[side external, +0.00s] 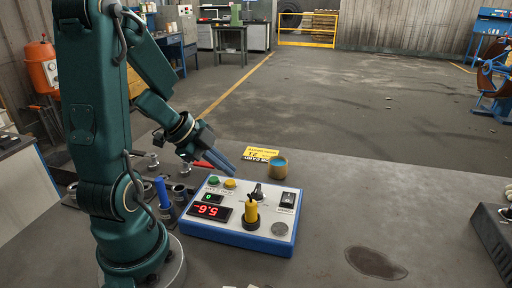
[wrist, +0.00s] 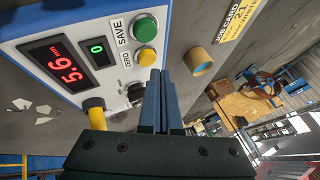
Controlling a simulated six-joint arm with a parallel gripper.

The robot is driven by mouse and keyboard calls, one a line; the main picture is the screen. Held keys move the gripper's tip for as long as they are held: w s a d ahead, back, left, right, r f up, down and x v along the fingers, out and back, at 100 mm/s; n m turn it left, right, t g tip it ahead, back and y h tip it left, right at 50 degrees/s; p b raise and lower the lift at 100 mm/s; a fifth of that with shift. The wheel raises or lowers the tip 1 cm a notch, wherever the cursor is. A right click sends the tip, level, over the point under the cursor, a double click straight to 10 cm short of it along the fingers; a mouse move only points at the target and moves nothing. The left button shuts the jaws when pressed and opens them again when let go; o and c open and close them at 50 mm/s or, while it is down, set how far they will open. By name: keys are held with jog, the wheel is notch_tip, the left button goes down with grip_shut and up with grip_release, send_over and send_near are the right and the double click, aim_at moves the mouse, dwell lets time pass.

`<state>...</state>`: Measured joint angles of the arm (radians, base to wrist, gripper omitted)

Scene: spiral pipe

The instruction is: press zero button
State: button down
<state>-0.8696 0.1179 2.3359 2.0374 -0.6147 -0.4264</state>
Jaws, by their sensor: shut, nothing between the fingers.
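The zero button is a yellow round button (wrist: 147,57) labelled ZERO on a white-topped, blue-sided control box (side external: 237,243). A green button (wrist: 145,28) labelled SAVE sits beside it. In the side view the yellow button (side external: 230,183) is at the back of the box, right of the green one (side external: 213,180). My gripper (side external: 236,175) is shut and empty, its long fingers slanting down with the tips close to the yellow button. In the wrist view the fingertips (wrist: 164,72) are next to the button's lower right edge. I cannot tell whether they touch it.
A yellow handle (side external: 251,211), a black knob (side external: 258,191) and a black switch (side external: 288,199) stand on the box. A cup (side external: 278,168) and a yellow job card (side external: 261,154) are behind it. The table's right side is mostly clear.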

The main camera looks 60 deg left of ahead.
aim_at(227, 182)
jog(key=shift+f, duration=0.2)
dwell(0.6)
jog(key=shift+f, duration=0.25)
jog(key=shift+f, duration=0.35)
dwell(0.6)
jog(key=shift+r, duration=0.8)
jog(key=shift+r, duration=2.5)
